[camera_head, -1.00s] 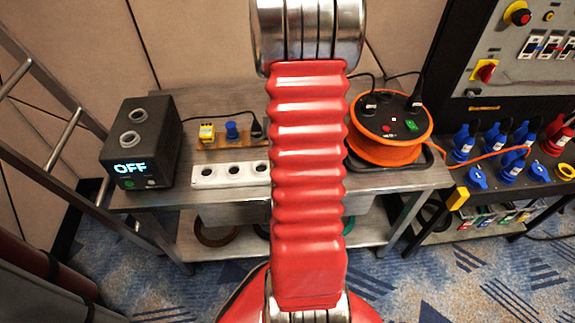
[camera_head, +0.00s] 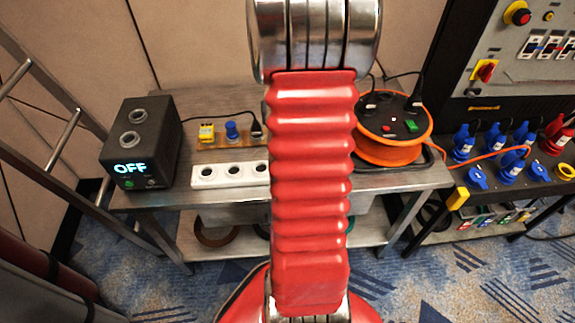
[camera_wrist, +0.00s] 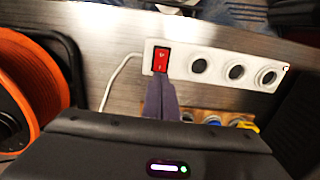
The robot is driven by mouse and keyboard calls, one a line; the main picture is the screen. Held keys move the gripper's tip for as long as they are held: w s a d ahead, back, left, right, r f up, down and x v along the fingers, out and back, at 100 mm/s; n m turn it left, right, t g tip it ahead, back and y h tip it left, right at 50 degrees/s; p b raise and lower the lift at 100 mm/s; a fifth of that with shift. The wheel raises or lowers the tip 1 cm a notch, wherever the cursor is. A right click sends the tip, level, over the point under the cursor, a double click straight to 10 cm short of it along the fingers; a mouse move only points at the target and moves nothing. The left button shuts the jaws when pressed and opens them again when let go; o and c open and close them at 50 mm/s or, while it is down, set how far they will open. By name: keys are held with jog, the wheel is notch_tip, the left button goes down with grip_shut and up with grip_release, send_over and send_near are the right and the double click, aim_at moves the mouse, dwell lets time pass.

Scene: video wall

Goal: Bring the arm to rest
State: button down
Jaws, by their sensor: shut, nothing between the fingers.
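My red arm (camera_head: 311,190) stands upright through the middle of the head view, with a silver joint at the top. It covers part of the bench, and my gripper does not show there. In the wrist view my gripper (camera_wrist: 161,82) is shut and empty, its dark fingers together. The fingertips appear just below the red switch (camera_wrist: 161,59) of a white power strip (camera_wrist: 216,68). I cannot tell whether they touch it. The strip's left part (camera_head: 220,175) also shows in the head view; its switch end is hidden behind my arm.
A dark box reading OFF (camera_head: 141,145) stands at the bench's left. An orange cable reel (camera_head: 391,152) stands at its right and shows in the wrist view (camera_wrist: 22,85). A ladder (camera_head: 62,140) leans at left. A rack with blue plugs (camera_head: 463,141) is at right.

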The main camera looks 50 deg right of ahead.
jog(key=shift+r, duration=0.5)
dwell(0.3)
jog(key=s+a, duration=0.1)
jog(key=a, duration=0.1)
jog(key=shift+s+a+f, duration=0.15)
jog(key=shift+s+a, duration=0.15)
jog(key=shift+s, duration=0.1)
jog(key=a+r+n+t, duration=0.2)
jog(key=a+r, duration=0.4)
jog(key=a, duration=0.5)
jog(key=a+r+n+t, duration=0.1)
jog(key=a+r+n, duration=0.3)
jog(key=a, duration=0.7)
jog(key=a+r+n+t, duration=0.2)
jog(key=a+r+n, duration=0.1)
jog(key=a+r, duration=0.5)
jog(key=a, duration=0.3)
jog(key=shift+s+a+r+n+t, duration=0.15)
jog(key=shift+s+a+n+t, duration=0.15)
jog(key=shift+n, duration=0.1)
jog(key=shift+d, duration=0.1)
